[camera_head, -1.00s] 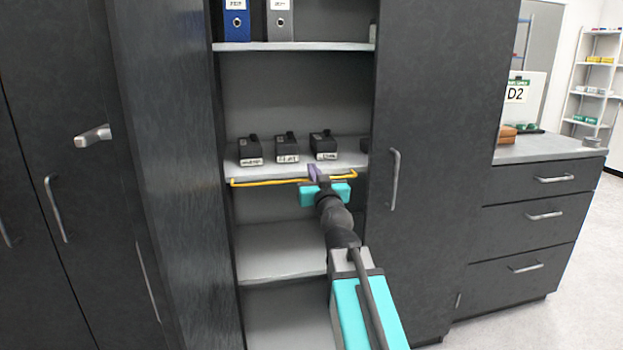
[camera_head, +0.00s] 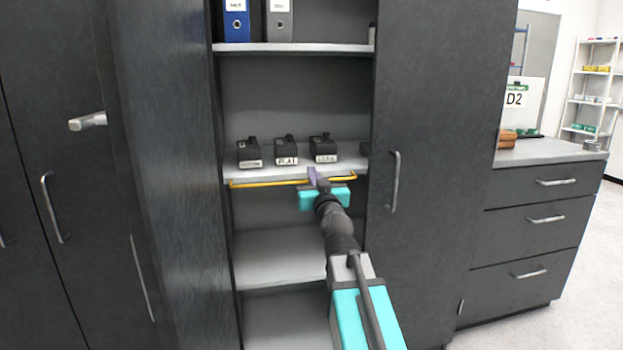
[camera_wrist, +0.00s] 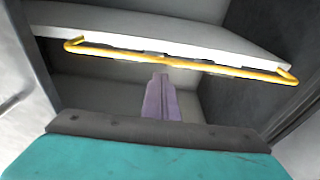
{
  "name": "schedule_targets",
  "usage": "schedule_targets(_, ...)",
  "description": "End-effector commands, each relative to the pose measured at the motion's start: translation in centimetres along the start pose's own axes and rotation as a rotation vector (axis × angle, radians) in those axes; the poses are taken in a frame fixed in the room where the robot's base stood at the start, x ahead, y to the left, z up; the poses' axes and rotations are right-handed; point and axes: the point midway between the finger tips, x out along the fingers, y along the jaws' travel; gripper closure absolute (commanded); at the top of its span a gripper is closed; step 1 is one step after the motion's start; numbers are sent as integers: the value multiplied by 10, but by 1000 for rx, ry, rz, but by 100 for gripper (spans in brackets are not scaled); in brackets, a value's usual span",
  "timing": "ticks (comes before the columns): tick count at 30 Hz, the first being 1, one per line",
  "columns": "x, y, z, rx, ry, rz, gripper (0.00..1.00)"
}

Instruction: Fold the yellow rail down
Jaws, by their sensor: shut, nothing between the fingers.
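The yellow rail (camera_head: 268,183) runs along the front edge of the cabinet's middle shelf, a thin bar with bent ends. It also crosses the wrist view (camera_wrist: 215,68), just beyond my fingers. My gripper (camera_head: 313,178) is shut and empty at the rail, right of its middle, and hides a short piece of it in the head view. In the wrist view the purple fingers (camera_wrist: 160,98) point at the rail from below; I cannot tell whether they touch it.
Several dark labelled devices (camera_head: 286,152) stand on the shelf (camera_head: 245,174) behind the rail. Open cabinet doors flank the opening, the right one with a handle (camera_head: 394,180). Lower shelves (camera_head: 278,256) are empty. Binders (camera_head: 237,20) stand on the upper shelf. A drawer counter (camera_head: 545,151) is at right.

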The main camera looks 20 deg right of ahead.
Motion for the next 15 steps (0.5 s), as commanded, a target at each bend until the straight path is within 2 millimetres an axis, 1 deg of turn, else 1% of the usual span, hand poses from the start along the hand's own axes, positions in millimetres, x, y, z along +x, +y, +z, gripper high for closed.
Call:
schedule_targets(3, -1, 2, 4, 0, 0, 2, 100)
schedule_targets(15, -4, 5, 9, 0, 0, 5, 100)
